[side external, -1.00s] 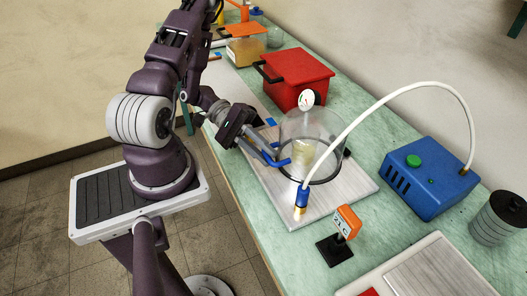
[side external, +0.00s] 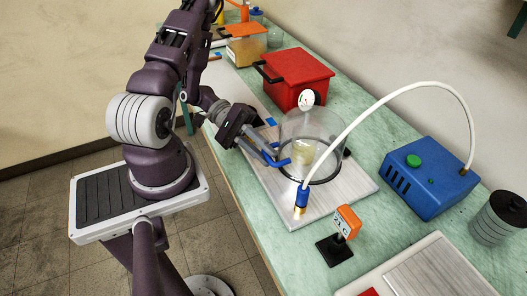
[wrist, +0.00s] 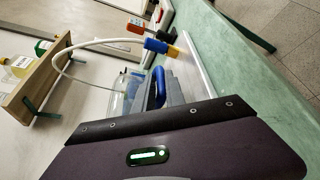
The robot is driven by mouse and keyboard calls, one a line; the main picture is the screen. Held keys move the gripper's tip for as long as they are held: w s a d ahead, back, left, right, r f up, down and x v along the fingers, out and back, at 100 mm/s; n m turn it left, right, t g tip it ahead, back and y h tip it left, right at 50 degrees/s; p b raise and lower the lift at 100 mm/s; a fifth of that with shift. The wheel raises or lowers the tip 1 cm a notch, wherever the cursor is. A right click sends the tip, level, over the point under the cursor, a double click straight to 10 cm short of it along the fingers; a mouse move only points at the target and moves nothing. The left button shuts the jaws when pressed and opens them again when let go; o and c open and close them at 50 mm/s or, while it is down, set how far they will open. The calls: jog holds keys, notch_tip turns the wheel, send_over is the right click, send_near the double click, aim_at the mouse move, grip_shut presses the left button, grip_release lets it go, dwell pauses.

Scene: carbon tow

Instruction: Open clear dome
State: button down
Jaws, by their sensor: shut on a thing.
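The clear dome (side external: 315,128) stands on a pale board on the bench, with a dark ring around its lower edge and a pale yellowish item (side external: 304,152) inside. A blue handle (side external: 283,161) sticks out from the dome's near left side. My gripper (side external: 266,153) reaches in from the left and is shut on this handle. In the wrist view the blue handle (wrist: 157,86) sits at the tips of my gripper (wrist: 165,97), with part of the dome (wrist: 132,84) beside it. I cannot tell whether the ring is clear of the board.
A white hose (side external: 400,88) arches from a blue and brass fitting (side external: 301,200) beside the dome to a blue box (side external: 430,175). A red lidded box (side external: 300,80) stands behind. An orange display (side external: 347,221) stands in front. The board's front left is clear.

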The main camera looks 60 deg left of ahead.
aim_at(280, 129)
jog(key=shift+a+f, duration=0.1)
jog(key=shift+w+r+n+g, duration=0.15)
jog(key=shift+r+n, duration=0.25)
jog(key=shift+r, duration=0.1)
jog(key=shift+w+r+n+g, duration=0.1)
jog(key=shift+r+n+g, duration=0.05)
jog(key=shift+r+n, duration=0.3)
jog(key=w+r+n, duration=0.1)
jog(key=r, duration=0.1)
jog(key=w+r+g, duration=0.1)
jog(key=r, duration=0.1)
jog(key=w+r+n+g+y, duration=0.1)
jog(key=r, duration=0.2)
jog(key=shift+w+n, duration=0.25)
jog(key=shift+n, duration=0.1)
jog(key=w+r+n, duration=0.1)
jog(key=w+r, duration=0.2)
jog(key=w+r+n+g, duration=0.1)
jog(key=w+r, duration=0.2)
jog(key=shift+w, duration=0.4)
jog(key=w+r, duration=0.2)
jog(key=w, duration=1.6)
jog(key=shift+w, duration=0.4)
